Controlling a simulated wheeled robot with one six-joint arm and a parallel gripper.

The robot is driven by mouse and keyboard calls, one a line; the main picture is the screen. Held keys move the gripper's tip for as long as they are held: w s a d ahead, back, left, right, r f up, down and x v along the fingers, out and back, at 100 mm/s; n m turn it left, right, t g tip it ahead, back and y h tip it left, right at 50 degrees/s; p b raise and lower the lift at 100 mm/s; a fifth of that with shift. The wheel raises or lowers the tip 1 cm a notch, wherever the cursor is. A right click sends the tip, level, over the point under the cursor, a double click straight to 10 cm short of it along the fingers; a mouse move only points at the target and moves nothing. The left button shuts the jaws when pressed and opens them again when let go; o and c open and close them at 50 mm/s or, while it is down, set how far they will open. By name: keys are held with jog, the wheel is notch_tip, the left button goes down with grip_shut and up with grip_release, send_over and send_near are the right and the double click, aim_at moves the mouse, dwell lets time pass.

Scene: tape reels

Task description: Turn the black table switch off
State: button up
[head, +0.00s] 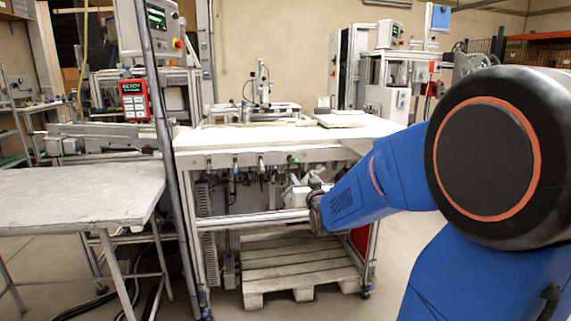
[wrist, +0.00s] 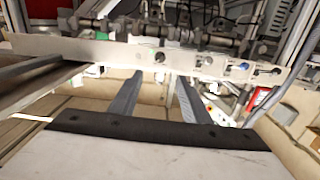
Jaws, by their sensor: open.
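The white worktable (head: 290,135) stands ahead in the head view. Its front rail (head: 215,160) carries several small dark fittings and knobs. The rail (wrist: 60,44) also crosses the upper part of the wrist view, with a dark round fitting (wrist: 159,57) near the middle. I cannot tell which fitting is the black table switch or how it is set. My gripper (head: 291,194) is open in front of the table, below the rail. In the wrist view my gripper's two grey fingers (wrist: 155,80) point toward the rail, with nothing visible between them.
A grey side table (head: 80,190) stands at the left, and a slanted metal post (head: 165,130) rises beside the worktable. A wooden pallet (head: 295,265) lies beneath it. A red handheld device (head: 134,100) hangs at the left. Cables lie on the floor.

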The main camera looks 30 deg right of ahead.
aim_at(291, 160)
jog(key=x, duration=1.7)
jog(key=shift+w, duration=0.2)
jog(key=shift+c, duration=0.5)
jog(key=c, duration=0.9)
